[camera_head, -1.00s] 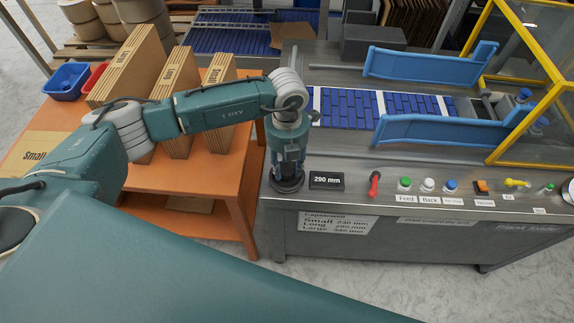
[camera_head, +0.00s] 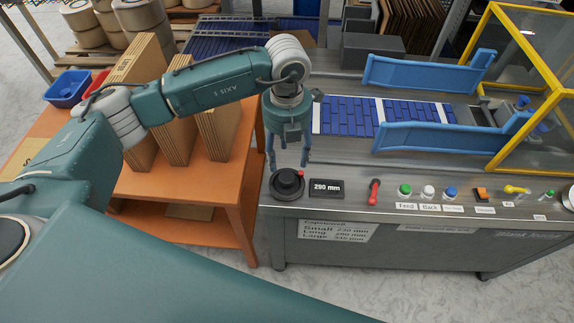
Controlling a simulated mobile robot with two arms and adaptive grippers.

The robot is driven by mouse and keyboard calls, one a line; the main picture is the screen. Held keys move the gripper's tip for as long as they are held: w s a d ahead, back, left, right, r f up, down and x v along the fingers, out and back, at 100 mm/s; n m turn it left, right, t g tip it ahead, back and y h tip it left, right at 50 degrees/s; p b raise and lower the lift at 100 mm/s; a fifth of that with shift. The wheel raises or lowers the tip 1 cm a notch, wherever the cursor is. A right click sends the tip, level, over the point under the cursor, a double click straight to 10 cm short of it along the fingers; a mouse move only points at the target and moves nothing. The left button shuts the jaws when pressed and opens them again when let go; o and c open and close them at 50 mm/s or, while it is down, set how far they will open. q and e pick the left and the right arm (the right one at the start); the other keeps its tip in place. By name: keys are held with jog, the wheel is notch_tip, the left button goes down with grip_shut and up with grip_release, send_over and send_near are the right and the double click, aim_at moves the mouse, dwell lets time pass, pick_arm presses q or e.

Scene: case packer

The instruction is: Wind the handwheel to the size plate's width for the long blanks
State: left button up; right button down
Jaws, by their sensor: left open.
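The black handwheel (camera_head: 287,183) lies flat on the left end of the machine's steel top, with a small red mark or knob at its upper right edge. The display (camera_head: 326,188) beside it reads 290 mm. The size plate (camera_head: 337,231) on the front panel lists Small, Long and Large; Long appears to read 290 mm. My left gripper (camera_head: 288,161) points down above the handwheel, its two fingers spread and empty, apart from the wheel. My right gripper is not in view.
A red-handled lever (camera_head: 374,191) and several push buttons (camera_head: 405,190) line the front edge. Blue guide rails (camera_head: 425,136) flank the blue conveyor (camera_head: 347,112). A yellow-framed guard (camera_head: 541,85) stands right. Blank stacks (camera_head: 218,133) stand on the orange table (camera_head: 190,205).

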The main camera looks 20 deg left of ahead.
pick_arm(q)
jog(key=shift+r, duration=1.65)
jog(key=shift+d, duration=0.1)
